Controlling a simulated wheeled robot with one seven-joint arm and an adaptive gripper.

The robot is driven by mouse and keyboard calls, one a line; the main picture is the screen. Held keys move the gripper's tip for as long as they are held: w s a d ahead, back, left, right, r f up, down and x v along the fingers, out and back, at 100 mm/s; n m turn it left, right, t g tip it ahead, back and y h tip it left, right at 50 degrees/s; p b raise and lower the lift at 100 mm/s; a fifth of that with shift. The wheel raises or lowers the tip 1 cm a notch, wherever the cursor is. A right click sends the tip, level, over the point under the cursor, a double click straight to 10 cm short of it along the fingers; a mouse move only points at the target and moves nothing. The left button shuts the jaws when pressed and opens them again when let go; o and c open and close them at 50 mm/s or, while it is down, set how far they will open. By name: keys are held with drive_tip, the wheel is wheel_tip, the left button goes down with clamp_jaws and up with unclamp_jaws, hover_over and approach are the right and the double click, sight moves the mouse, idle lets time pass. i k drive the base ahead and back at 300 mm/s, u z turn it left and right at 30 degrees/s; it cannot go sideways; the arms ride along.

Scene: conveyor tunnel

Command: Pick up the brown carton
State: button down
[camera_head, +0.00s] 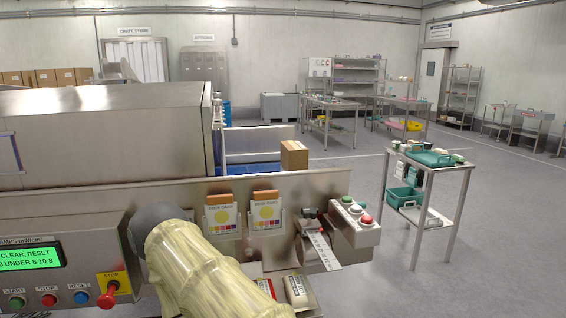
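A brown carton (294,155) stands upright at the right end of the conveyor (250,170), just outside the steel tunnel housing (110,130). My gripper is not in view. Only a part of my arm in a pale yellow sleeve shows at the bottom, in front of the machine panel and well short of the carton.
Two card holders (221,215) and a button box (354,222) line the machine's front. A label strip (322,247) juts out below. A steel side table (432,165) with teal trays stands to the right. Several brown cartons (45,78) sit behind the tunnel. Floor between is clear.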

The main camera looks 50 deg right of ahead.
sight(295, 154)
drive_tip(key=z, duration=1.6)
